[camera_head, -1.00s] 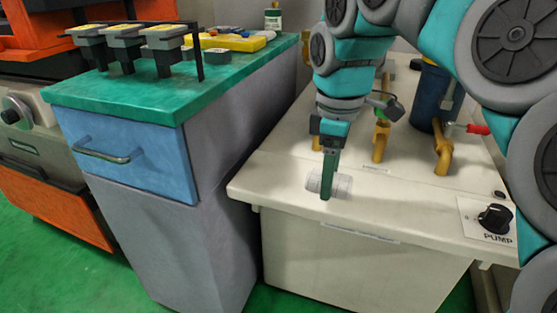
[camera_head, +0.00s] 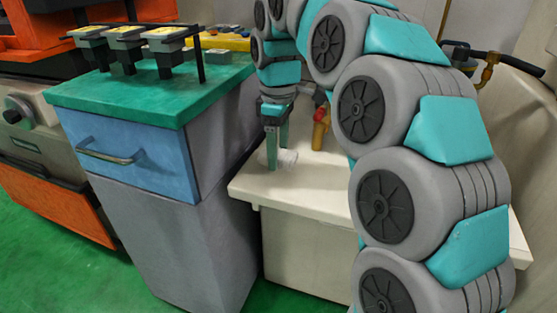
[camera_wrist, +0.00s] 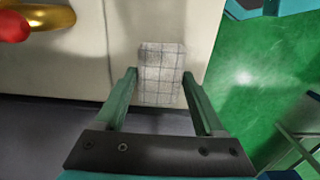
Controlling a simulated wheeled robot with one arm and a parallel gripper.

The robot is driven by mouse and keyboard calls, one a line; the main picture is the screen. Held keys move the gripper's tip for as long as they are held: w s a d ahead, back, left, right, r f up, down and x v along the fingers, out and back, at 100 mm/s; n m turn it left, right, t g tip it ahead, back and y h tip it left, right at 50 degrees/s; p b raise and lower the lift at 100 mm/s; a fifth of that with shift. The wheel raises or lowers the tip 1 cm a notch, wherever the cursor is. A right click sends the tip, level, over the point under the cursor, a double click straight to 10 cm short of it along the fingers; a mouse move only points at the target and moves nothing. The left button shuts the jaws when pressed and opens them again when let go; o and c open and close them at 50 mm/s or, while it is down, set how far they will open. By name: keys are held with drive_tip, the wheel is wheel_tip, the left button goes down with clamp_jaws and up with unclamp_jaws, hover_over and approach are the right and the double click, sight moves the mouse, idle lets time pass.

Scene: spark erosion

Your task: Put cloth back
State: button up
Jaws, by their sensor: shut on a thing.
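My gripper (camera_head: 277,164) points down and is shut on the cloth. In the wrist view my gripper (camera_wrist: 160,78) has one finger at each side of it. Whether the cloth touches the tank top cannot be told.
The cream tank (camera_head: 305,190) has a yellow pipe with a red handle (camera_head: 320,125) near the gripper. Left of it stands a cabinet with a green top (camera_head: 150,95), a blue drawer (camera_head: 135,155) and several tool holders (camera_head: 125,42). My arm hides much of the tank.

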drive_tip(key=shift+f, duration=1.5)
drive_tip(key=shift+f, duration=0.15)
drive_tip(key=o, duration=1.3)
